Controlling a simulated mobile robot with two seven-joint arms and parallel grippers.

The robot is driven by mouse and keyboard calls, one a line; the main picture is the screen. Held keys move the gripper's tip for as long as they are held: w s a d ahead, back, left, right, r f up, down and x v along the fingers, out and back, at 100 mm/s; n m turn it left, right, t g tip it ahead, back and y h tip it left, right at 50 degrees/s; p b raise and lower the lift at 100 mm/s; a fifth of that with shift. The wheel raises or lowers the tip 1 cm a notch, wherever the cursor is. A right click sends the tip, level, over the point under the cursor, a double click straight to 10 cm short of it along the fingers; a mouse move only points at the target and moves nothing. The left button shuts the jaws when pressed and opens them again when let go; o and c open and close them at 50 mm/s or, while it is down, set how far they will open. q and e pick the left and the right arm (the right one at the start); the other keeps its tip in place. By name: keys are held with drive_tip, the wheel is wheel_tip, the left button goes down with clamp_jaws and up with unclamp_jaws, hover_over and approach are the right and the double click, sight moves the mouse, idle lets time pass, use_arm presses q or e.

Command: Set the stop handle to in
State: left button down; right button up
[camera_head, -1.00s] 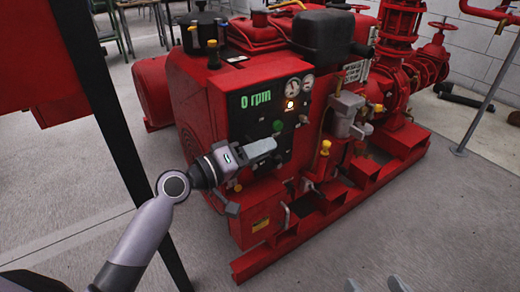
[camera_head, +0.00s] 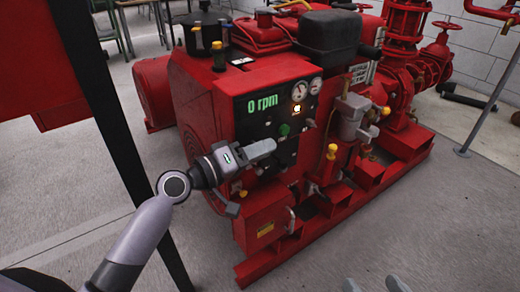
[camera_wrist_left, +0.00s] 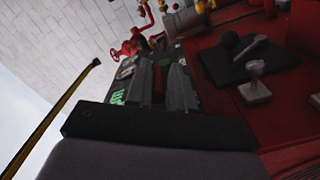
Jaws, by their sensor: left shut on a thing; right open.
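The red pump engine carries a black control panel (camera_head: 250,127) with a "0 rpm" display, two gauges, a lit lamp and a green button. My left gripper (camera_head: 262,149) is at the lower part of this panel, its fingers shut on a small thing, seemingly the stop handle. The fingers hide that thing in the head view, so its position cannot be read. In the left wrist view my left gripper's fingers (camera_wrist_left: 160,82) point at the panel, close together. My right gripper (camera_head: 375,285) is open at the bottom edge, away from the machine.
Yellow-capped levers (camera_head: 331,151) stand to the right of the panel. A red base frame (camera_head: 330,222) juts out below the engine. A dark post (camera_head: 115,130) stands at the left. The grey floor (camera_head: 440,220) at the right front is clear.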

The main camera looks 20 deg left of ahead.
use_arm(q)
drive_tip(key=c, duration=1.1)
unclamp_jaws()
drive_tip(key=shift+w+a+r, duration=0.1)
drive_tip(key=shift+a+r, duration=0.1)
drive_tip(key=shift+r, duration=0.25)
drive_tip(key=shift+f, duration=0.1)
drive_tip(key=shift+f, duration=0.1)
drive_tip(key=shift+s+a, duration=0.15)
drive_tip(key=shift+s, duration=0.1)
drive_tip(key=v, duration=0.6)
drive_tip(key=shift+s+p, duration=0.25)
drive_tip(key=shift+p, duration=0.05)
drive_tip(key=shift+a, duration=0.1)
